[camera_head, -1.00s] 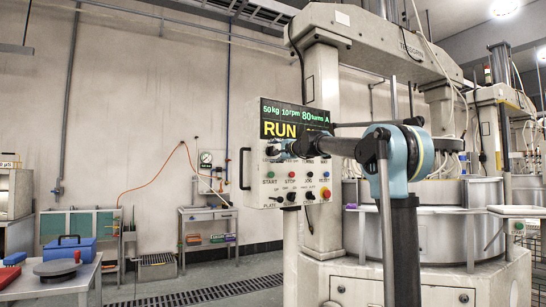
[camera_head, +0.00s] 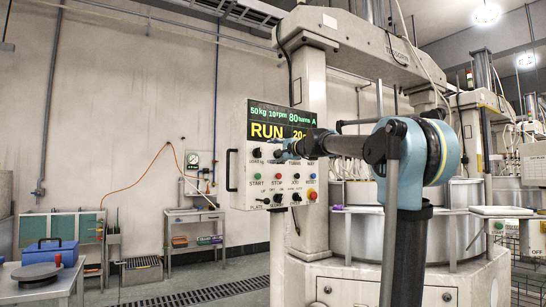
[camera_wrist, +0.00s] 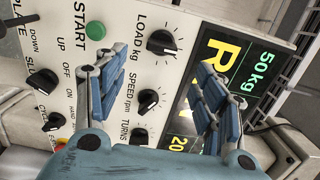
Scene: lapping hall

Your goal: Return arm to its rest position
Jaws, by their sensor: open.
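My gripper (camera_head: 287,152) is in front of the control panel (camera_head: 242,172) of a large lapping machine, at the knob rows. In the wrist view my gripper (camera_wrist: 163,92) is open, its two blue-padded fingers apart with nothing between them. Behind them the panel shows tilted, with the speed knob (camera_wrist: 148,101) seen in the gap. The load knob (camera_wrist: 162,42) and the green start button (camera_wrist: 96,30) are clear of the fingers. The display (camera_head: 283,121) reads RUN, with 50 kg, 10 rpm and 80 turns. My arm hides some panel controls in the head view.
The lapping machine (camera_head: 330,240) stands close ahead and to the right. A table with a blue toolbox (camera_head: 50,254) and a dark disc (camera_head: 37,272) is at the left. A small workbench (camera_head: 196,215) stands at the back wall. Floor shows between the tables and the machine.

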